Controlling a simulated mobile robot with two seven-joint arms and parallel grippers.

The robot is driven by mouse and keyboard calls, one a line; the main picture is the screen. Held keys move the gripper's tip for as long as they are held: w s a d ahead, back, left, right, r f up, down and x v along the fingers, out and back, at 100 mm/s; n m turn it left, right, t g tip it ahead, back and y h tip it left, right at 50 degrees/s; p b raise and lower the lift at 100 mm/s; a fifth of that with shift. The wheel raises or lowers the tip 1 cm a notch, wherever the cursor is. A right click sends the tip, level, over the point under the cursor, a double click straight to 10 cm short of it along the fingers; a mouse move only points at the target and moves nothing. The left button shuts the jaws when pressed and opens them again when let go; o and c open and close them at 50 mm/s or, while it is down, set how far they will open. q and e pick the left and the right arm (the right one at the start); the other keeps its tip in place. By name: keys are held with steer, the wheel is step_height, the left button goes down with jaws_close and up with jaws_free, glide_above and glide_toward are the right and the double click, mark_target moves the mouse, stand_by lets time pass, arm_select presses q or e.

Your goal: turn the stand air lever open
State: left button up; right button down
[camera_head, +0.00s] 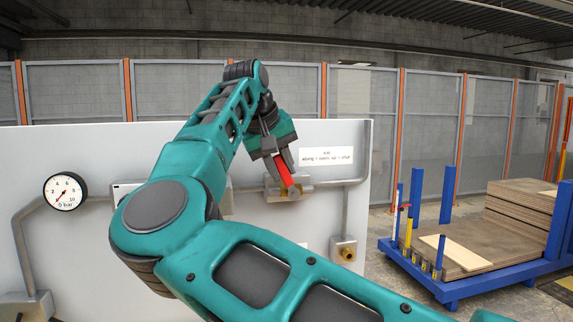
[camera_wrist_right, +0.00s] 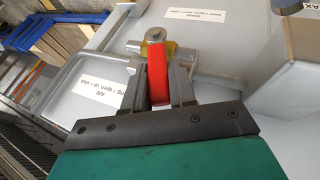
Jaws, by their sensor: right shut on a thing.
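The red air lever (camera_head: 284,172) sits on a brass and grey valve (camera_head: 292,192) on the white panel (camera_head: 100,145). In the head view the lever slants from upper left down to the valve at lower right. My right gripper (camera_head: 283,163) is shut on the lever. In the right wrist view the red lever (camera_wrist_right: 157,82) lies between the two grey fingers of the gripper (camera_wrist_right: 161,92), with the brass valve hub (camera_wrist_right: 153,50) just beyond their tips. My left gripper is not in view.
A pressure gauge (camera_head: 65,191) is at the panel's left, its needle near the low end. A label (camera_head: 327,158) is right of the valve. A brass outlet (camera_head: 347,254) sits lower right. A blue cart (camera_head: 470,282) with brown boards stands right. My right arm covers the panel's middle.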

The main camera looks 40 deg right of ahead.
steer(key=shift+w+a+f+g+h, duration=0.3)
steer(key=shift+a+g+h, duration=0.15)
steer(key=shift+h, duration=0.45)
steer(key=shift+n, duration=0.3)
steer(key=c, duration=1)
jaws_free()
steer(key=v, duration=1.3)
steer(key=shift+c, duration=0.2)
